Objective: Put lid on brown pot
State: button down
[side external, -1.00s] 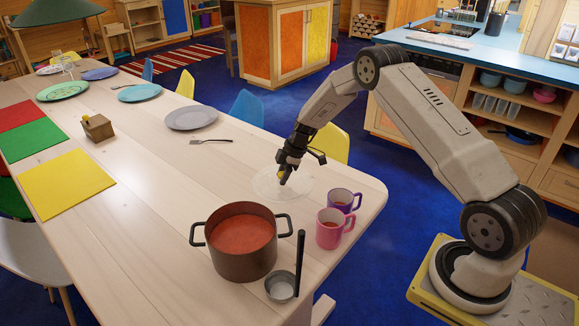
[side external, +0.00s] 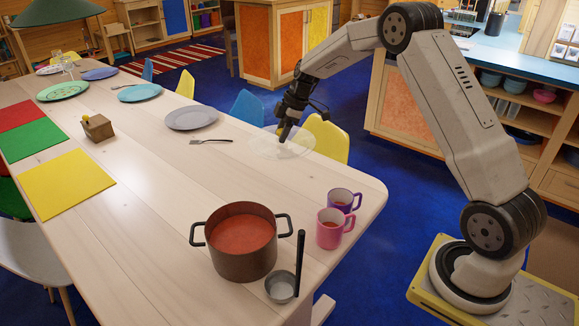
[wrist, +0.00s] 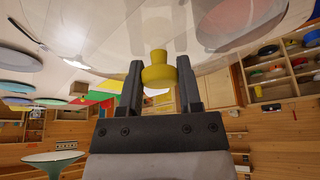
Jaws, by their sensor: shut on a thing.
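The brown pot (side external: 243,262) stands on the table at the front, with two dark side handles and red-orange contents, and its top is uncovered. The lid (side external: 265,147) is a clear glass disc with a yellow knob (wrist: 158,70). My gripper (side external: 284,138) is shut on the knob, which sits between the two fingers in the wrist view. The lid hangs roughly level in the air, beyond the pot and to its right, near the table's far edge.
A purple mug (side external: 341,201) and a pink mug (side external: 330,229) stand right of the pot. A ladle (side external: 281,287) with an upright black handle is close in front of it. A grey plate (side external: 192,118) and a fork (side external: 210,141) lie farther back. Bare tabletop lies between.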

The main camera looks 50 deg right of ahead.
aim_at(258, 147)
jog(key=a+n, duration=0.1)
jog(key=a, duration=0.2)
jog(key=a+n, duration=0.1)
jog(key=a, duration=0.3)
jog(key=a+g, duration=0.1)
jog(key=a, duration=0.2)
jog(key=shift+s+a+n, duration=0.15)
jog(key=shift+s+n, duration=0.2)
jog(key=shift+n, duration=0.05)
jog(key=s+a+n+g, duration=0.1)
jog(key=s+a+n, duration=0.25)
jog(key=a, duration=0.75)
jog(key=shift+y, duration=0.4)
jog(key=shift+a+f, duration=0.15)
jog(key=shift+f, duration=1.1)
jog(key=shift+a+f, duration=0.1)
jog(key=shift+f, duration=1.15)
jog(key=shift+f, duration=0.1)
notch_tip(258, 147, down, 7)
jog(key=shift+f, duration=0.25)
grip_release()
jog(key=shift+s, duration=0.1)
